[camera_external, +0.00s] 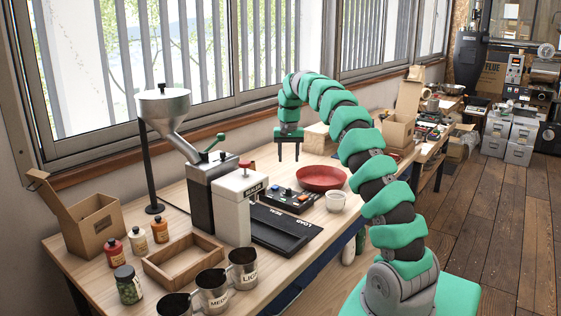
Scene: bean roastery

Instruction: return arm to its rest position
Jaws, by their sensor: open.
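My green segmented arm rises from its base at the lower right and arches over the bench. My gripper (289,157) hangs from the end of the arm, pointing down, with its two dark fingers apart and nothing between them. It is above the far part of the wooden bench (160,206), behind the dark control box with coloured buttons (291,199) and left of the red bowl (320,178) in the picture. Whether the fingertips touch anything below cannot be told, but they look clear.
A white machine (237,208), a hopper with a steel funnel (165,108) and a black pad (280,230) stand near the arm. A white cup (336,201) sits by the bowl. Steel mugs (243,268), a wooden tray (183,279) and an open carton (95,222) fill the near left. The windows line the back.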

